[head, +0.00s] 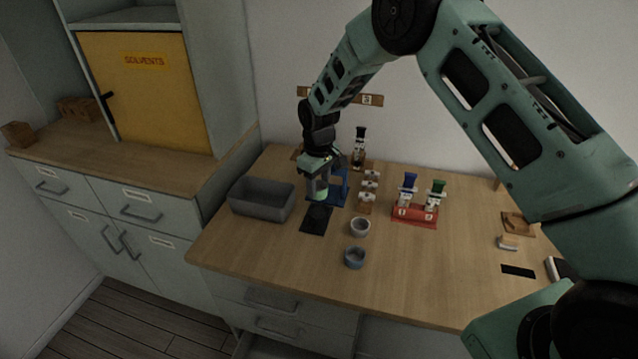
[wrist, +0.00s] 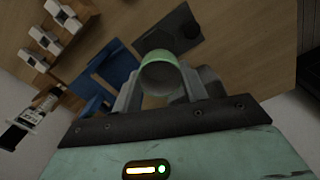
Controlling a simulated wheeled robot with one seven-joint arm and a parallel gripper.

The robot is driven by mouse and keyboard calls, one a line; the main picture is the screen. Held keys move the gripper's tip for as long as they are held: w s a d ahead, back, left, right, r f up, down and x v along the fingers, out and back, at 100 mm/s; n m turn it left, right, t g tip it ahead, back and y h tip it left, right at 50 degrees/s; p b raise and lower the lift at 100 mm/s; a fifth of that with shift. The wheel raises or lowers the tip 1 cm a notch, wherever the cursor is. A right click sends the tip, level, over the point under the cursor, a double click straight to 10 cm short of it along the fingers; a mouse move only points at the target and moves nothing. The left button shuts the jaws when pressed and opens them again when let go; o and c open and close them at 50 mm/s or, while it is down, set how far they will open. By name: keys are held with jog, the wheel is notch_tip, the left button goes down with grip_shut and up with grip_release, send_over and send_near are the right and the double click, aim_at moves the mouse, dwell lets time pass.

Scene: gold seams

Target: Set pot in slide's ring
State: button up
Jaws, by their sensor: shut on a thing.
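My gripper (head: 318,182) is shut on a small pot with a pale green rim (head: 318,194). In the wrist view the pot (wrist: 160,72) sits between the two fingers (wrist: 160,88), its rim facing the camera's far side. The pot is held above the worktop, just left of a blue stand (head: 341,188). The blue stand also shows left of the pot in the wrist view (wrist: 118,66); I take it for the slide, but cannot make out its ring clearly. My gripper hides part of it.
A black mat (head: 316,219) lies in front of the gripper, with a grey bin (head: 262,199) to its left. A white cup (head: 360,226) and a blue-grey cup (head: 355,257) stand to the right. A red rack (head: 414,215) holds blue- and green-topped items.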

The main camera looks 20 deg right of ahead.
aim_at(319, 196)
jog(key=shift+f+b, duration=1.3)
jog(key=shift+f, duration=0.95)
jog(key=shift+f+b, duration=1)
jog(key=shift+f, duration=0.35)
dwell(1.4)
dwell(0.3)
jog(key=o, duration=1)
jog(key=shift+r, duration=0.1)
jog(key=shift+r+p, duration=1.5)
jog(key=shift+r, duration=0.95)
